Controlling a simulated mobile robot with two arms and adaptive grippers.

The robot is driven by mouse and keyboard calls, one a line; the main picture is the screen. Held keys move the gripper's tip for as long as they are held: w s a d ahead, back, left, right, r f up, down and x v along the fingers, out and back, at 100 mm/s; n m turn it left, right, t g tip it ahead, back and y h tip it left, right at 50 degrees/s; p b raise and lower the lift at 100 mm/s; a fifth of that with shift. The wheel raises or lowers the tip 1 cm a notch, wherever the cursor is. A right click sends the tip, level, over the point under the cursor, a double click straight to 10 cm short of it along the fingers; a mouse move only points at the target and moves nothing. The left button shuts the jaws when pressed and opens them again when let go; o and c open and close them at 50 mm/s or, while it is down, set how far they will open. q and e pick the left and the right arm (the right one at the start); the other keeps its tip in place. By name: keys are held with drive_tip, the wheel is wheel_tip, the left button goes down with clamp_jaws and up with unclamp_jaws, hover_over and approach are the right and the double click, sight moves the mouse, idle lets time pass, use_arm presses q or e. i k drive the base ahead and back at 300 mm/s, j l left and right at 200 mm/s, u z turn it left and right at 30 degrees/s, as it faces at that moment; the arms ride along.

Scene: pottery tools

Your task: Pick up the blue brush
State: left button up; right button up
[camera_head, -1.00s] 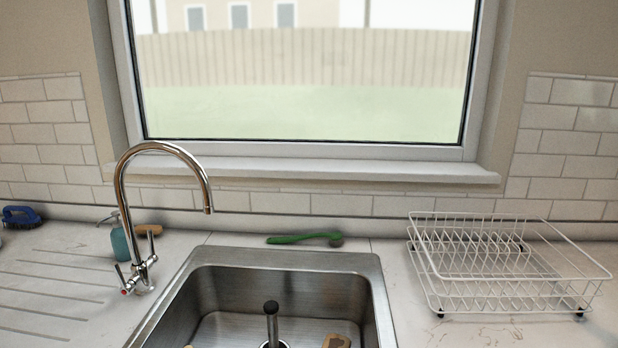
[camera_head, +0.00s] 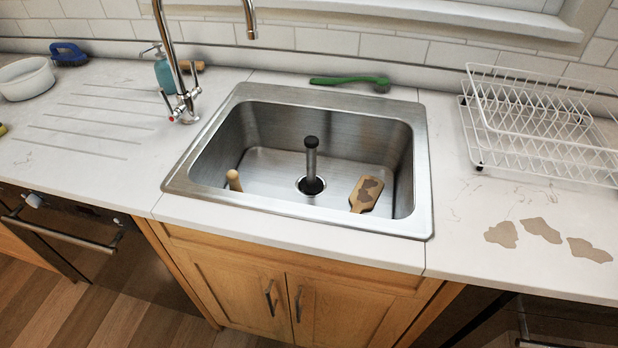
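The blue brush (camera_head: 68,53) lies at the back left of the counter, close to the tiled wall. It has a dark blue handle arched over its body, and its bristles are hard to make out. A white bowl (camera_head: 27,78) stands just in front and to the left of it. Neither of my grippers shows in the head view.
A metal sink (camera_head: 240,150) holds wooden-handled tools (camera_head: 366,194) and an upright dark plug post (camera_head: 311,160). A tap (camera_head: 172,60) and a teal soap bottle (camera_head: 163,72) stand left of it. A green brush (camera_head: 345,80) lies behind. A white rack (camera_head: 540,120) stands right.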

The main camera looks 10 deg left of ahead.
sight(73, 57)
drive_tip(key=u, duration=1.55)
drive_tip(key=i+j, duration=0.1)
drive_tip(key=j, duration=0.3)
drive_tip(key=i+j, duration=0.15)
drive_tip(key=j, duration=0.2)
drive_tip(key=i+j, duration=0.1)
drive_tip(key=j, duration=0.3)
drive_tip(key=i+j, duration=0.15)
drive_tip(key=j, duration=0.2)
drive_tip(key=i+j, duration=0.1)
drive_tip(key=j, duration=0.3)
drive_tip(key=i+j, duration=0.15)
drive_tip(key=j, duration=0.25)
